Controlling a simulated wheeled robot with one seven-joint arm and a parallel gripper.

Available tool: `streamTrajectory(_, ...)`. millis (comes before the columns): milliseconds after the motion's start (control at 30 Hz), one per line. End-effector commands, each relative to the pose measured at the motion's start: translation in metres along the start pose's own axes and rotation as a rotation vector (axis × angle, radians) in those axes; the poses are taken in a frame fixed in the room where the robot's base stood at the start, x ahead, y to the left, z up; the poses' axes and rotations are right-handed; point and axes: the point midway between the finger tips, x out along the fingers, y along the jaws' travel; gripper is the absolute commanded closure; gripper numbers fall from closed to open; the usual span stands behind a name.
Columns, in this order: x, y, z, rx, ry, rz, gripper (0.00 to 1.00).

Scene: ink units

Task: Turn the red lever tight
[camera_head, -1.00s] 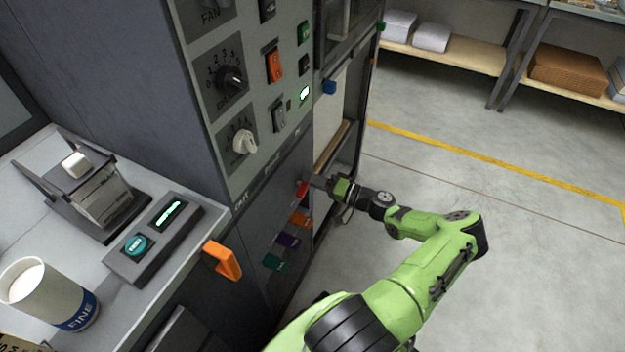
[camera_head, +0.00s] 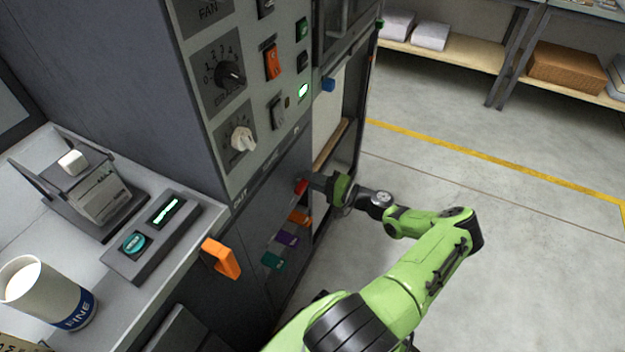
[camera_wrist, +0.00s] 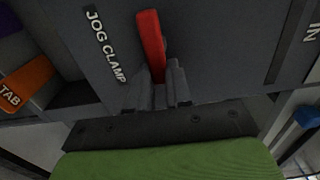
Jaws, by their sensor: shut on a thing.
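The red lever (camera_wrist: 151,45) is on the dark machine panel beside the white words JOG CLAMP in the wrist view. It stands nearly upright there, tilted slightly, its upper part showing above my fingers. My gripper (camera_wrist: 158,88) is shut on the lever's lower part, one finger on each side. In the head view the red lever (camera_head: 301,187) shows as a small red end at the tip of my gripper (camera_head: 310,183). The lever's pivot is hidden behind my fingers.
Orange, purple and teal tabs (camera_head: 287,239) sit just below the lever. Knobs and switches (camera_head: 242,139) are above. A blue part (camera_head: 328,86) is on the frame at upper right. Floor right of my arm is clear.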

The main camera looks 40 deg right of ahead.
Motion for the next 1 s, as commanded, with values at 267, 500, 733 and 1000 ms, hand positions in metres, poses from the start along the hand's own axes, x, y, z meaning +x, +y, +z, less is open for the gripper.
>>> streamTrajectory(267,0.0,0.0,0.0,0.004,0.0,0.001,0.78)
streamTrajectory(500,0.0,0.0,0.0,0.002,0.0,0.0,0.55)
streamTrajectory(733,-0.004,0.0,0.0,0.001,0.002,0.001,0.55)
streamTrajectory(1000,-0.069,-0.001,-0.001,0.001,0.006,0.003,0.55)
